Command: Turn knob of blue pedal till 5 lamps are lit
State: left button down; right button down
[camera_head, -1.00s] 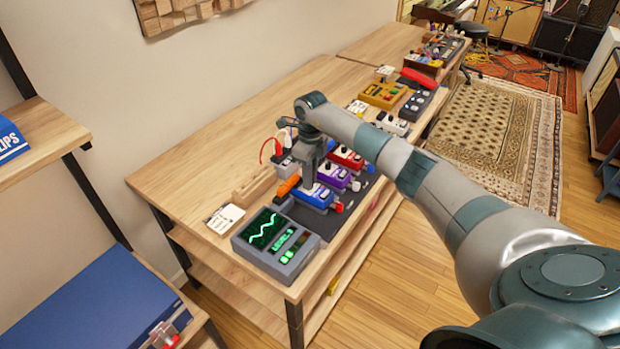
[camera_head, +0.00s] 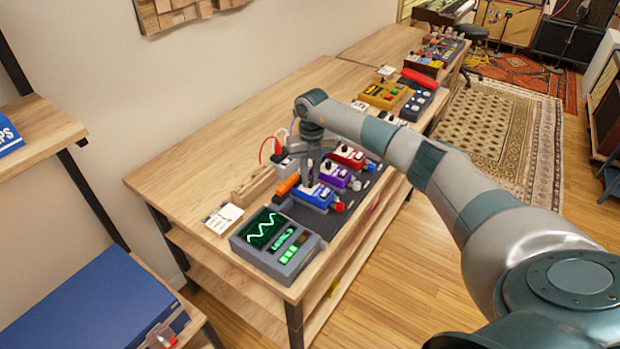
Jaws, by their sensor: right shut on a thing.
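The blue pedal (camera_head: 321,199) sits on the dark pedal board near the table's front end. My right gripper (camera_head: 312,183) comes down on it from above and is shut on its knob, which the fingers mostly hide. A grey meter box (camera_head: 262,263) stands nearer, with a green wave on its screen (camera_head: 263,228) and a green word with a digit that looks like 3. Its lamp row (camera_head: 290,254) shows some lamps lit green and the far end dark reddish. My left gripper is not in view.
A purple pedal (camera_head: 334,175) and a red pedal (camera_head: 347,156) stand close behind the blue one. An orange piece (camera_head: 287,184) and a white card (camera_head: 224,218) lie to the left. The table's (camera_head: 190,165) left part is clear.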

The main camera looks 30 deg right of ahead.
jog(key=shift+r+m, duration=0.1)
jog(key=shift+m, duration=1)
jog(key=c, duration=1.7)
grip_release()
jog(key=shift+o, duration=0.2)
jog(key=shift+a+n, duration=0.1)
jog(key=shift+n, duration=0.3)
